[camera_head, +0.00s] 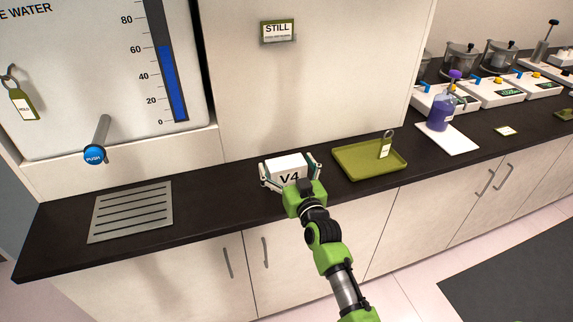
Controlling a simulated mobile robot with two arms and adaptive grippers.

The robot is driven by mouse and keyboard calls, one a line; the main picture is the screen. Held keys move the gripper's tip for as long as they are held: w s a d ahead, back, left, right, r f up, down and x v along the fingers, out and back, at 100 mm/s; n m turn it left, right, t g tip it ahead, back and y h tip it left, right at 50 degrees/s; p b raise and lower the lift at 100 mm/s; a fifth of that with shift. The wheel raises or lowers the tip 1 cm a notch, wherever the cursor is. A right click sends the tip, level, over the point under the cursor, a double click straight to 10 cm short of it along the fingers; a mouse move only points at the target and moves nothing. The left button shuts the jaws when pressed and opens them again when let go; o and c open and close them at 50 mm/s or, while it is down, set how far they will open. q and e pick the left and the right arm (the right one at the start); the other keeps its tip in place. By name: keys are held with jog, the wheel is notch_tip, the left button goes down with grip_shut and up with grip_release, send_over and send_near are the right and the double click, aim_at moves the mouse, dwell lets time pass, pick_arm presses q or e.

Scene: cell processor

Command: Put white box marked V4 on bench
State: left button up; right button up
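The white box marked V4 (287,163) is at the dark bench top (228,203), in front of the pale upright panel. My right gripper (290,172) reaches in from the front, with one finger on each side of the box. The fingers appear shut on it. The gripper's body hides the lower front of the box, so I cannot tell if its base touches the bench or is slightly above it. My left gripper is not in view.
A green tray (350,159) with a tagged ring stands just right of the box. A slotted metal grate (131,211) lies at left, below a blue push button (94,155). A purple bottle (441,112) and several devices stand farther right. Bare bench lies between grate and box.

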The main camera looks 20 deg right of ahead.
jog(key=shift+s+r, duration=0.1)
jog(key=shift+r, duration=0.05)
jog(key=s+b, duration=0.1)
jog(key=s, duration=1)
jog(key=shift+s+d, duration=0.2)
jog(key=shift+s, duration=0.2)
